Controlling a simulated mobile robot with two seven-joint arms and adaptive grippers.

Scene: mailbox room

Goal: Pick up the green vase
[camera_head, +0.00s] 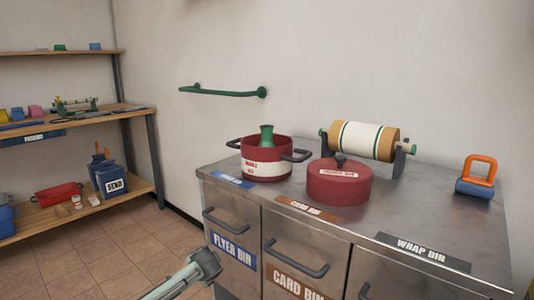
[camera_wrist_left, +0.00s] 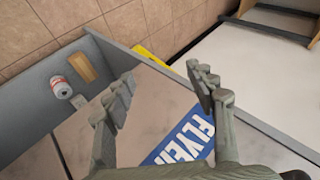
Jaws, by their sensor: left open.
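The green vase (camera_head: 266,135) stands in a red pot (camera_head: 266,156) with dark handles and a white label band. The pot sits on the metal counter near its left end. The pot hides the lower part of the vase; only the neck and flared rim show. My left gripper (camera_head: 205,264) is low in front of the flyer bin, below the counter top and well away from the vase. In the left wrist view my left gripper (camera_wrist_left: 160,76) is open with nothing between its fingers, and the vase does not show. My right gripper is not in view.
An orange-handled blue object (camera_head: 476,175) stands at right. A green rail (camera_head: 222,93) is on the wall. Drawer handles (camera_head: 222,221) stick out below the counter (camera_head: 403,203).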

